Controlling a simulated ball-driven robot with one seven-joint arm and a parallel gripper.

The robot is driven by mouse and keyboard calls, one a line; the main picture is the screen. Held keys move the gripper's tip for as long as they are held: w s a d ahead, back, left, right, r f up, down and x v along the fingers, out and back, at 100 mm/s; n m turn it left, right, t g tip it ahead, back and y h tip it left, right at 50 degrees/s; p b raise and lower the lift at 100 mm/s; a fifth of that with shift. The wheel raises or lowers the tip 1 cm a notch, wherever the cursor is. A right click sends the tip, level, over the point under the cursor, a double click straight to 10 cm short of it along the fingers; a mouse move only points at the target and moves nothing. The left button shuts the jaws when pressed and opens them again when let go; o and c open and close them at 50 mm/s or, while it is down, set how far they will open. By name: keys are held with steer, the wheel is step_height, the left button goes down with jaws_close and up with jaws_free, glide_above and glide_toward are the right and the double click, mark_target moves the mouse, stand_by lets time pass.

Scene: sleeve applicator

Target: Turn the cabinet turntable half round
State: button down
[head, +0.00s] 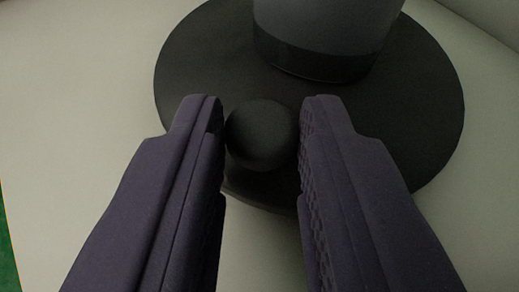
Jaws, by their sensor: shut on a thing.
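The turntable (425,110) is a dark, flat round disc lying on a pale surface. A round black knob (262,134) sits near the disc's front edge. My gripper (262,130) has one finger on each side of the knob and is shut on it. The fingers hide parts of the disc's front and left edge.
A grey cylinder with a darker band at its base (325,30) stands on the disc behind the knob, its top out of view. The pale surface (80,110) is bare at left. A pale wall (490,15) rises at the upper right. A green strip (8,255) shows at the lower left.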

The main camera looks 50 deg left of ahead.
steer(key=shift+w, duration=0.1)
steer(key=c, duration=0.9)
jaws_free()
steer(key=shift+d, duration=0.1)
steer(key=shift+c, duration=0.2)
steer(key=p+v, duration=0.2)
steer(key=v, duration=0.5)
steer(key=shift+r+p, duration=0.15)
steer(key=shift+p, duration=0.2)
steer(key=shift+s+d, duration=0.25)
steer(key=shift+s, duration=0.05)
